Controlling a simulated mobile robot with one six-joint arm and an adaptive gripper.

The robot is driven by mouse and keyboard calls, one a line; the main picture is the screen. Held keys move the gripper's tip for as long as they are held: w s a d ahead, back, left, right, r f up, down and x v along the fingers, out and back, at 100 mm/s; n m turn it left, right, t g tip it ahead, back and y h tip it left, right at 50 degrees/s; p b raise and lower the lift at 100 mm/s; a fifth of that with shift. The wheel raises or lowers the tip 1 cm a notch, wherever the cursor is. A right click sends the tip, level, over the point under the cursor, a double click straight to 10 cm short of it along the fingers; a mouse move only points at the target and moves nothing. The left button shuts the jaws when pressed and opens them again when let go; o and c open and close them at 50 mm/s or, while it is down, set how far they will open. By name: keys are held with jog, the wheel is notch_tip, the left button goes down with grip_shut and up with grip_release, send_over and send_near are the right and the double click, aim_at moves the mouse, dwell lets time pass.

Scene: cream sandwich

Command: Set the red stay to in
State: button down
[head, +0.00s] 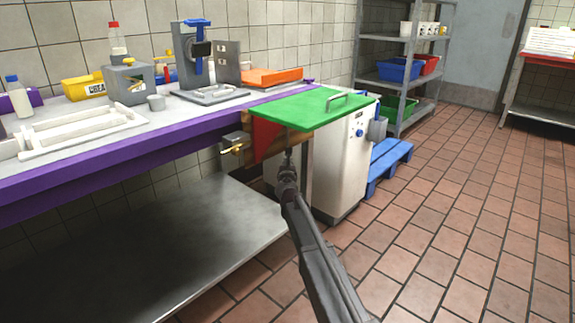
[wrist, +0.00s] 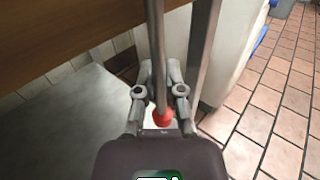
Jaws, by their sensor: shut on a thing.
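A grey metal rod with a red knob (wrist: 162,117) at its lower end hangs down in the wrist view. My gripper (wrist: 162,100) is shut on it there, with one finger on each side at the knob. In the head view my gripper (head: 288,166) is just below the wooden edge under the green board (head: 300,108), and the knob is hidden. A red panel (head: 265,138) shows upright beneath the left part of the green board, which lies level. I cannot tell how the rod joins the red panel.
A purple-edged bench (head: 110,165) with several tools on it stands at the left, with a metal lower shelf (head: 150,255). A small box with a brass fitting (head: 235,147) is left of the red panel. A white cabinet (head: 340,170) stands close behind my gripper. Tiled floor is clear at right.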

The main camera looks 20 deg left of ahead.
jog(key=c, duration=0.7)
grip_release()
jog(key=shift+s+a+f, duration=0.1)
jog(key=shift+a, duration=0.05)
jog(key=shift+s, duration=0.15)
jog(key=v, duration=1.1)
jog(key=shift+s+d, duration=0.2)
jog(key=shift+s, duration=0.1)
